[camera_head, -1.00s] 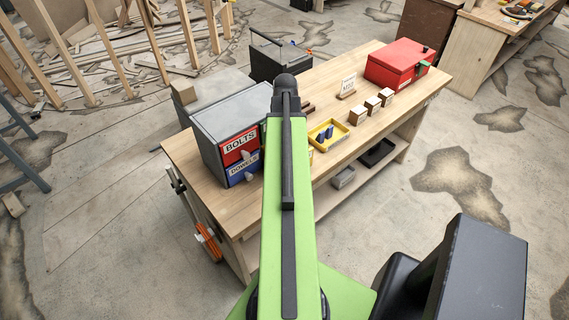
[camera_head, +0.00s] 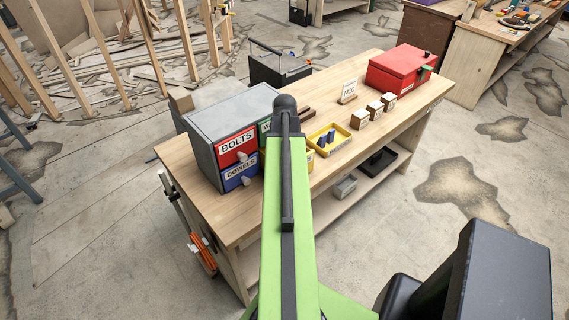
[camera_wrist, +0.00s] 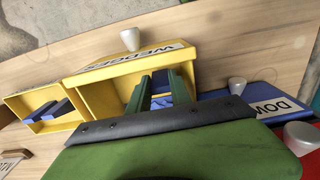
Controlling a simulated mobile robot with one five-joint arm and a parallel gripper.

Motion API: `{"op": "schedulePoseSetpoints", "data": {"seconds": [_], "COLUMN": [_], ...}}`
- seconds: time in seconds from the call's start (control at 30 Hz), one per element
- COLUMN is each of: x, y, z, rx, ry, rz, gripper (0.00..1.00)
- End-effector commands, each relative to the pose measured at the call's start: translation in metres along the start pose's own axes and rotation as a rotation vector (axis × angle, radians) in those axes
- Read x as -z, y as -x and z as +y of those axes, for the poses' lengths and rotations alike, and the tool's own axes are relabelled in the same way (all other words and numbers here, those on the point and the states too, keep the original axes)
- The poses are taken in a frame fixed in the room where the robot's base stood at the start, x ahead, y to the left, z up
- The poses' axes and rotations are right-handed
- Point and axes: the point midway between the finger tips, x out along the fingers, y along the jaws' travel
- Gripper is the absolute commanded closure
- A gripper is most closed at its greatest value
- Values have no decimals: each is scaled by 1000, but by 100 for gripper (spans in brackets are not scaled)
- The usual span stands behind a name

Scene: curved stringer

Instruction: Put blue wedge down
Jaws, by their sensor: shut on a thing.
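My gripper (camera_wrist: 160,80) shows in the wrist view as two green fingers, closed on a blue wedge (camera_wrist: 160,86) that is mostly hidden between them. The fingers are over or inside an open yellow drawer (camera_wrist: 104,84) labelled WEDGES; the exact height is unclear. A yellow tray (camera_wrist: 27,99) with blue wedges (camera_wrist: 52,109) in it lies left of the drawer. In the head view the tray (camera_head: 345,145) sits on the bench, right of my arm, with dark blue wedges (camera_head: 326,138) inside. My gripper is hidden behind my arm there.
A grey drawer cabinet (camera_head: 235,110) with BOLTS and DOWELS drawers stands left of my arm on the workbench (camera_head: 185,155). Small wooden blocks (camera_head: 374,109), a sign (camera_head: 348,90) and a red box (camera_head: 398,69) stand farther right. The bench front right of the tray is clear.

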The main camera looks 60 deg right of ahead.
Motion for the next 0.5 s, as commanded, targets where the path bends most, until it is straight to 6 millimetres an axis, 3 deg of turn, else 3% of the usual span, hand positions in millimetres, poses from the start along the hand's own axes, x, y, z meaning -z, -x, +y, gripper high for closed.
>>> {"op": "schedulePoseSetpoints", "data": {"seconds": [0.37,0.4,0.5], "x": [1,1,0], "y": [-10,-9,-9], "z": [-1,-1,-1], "rx": [0,0,0], "ry": [2,2,1], "rz": [0,0,0], "gripper": [100,71,66]}}
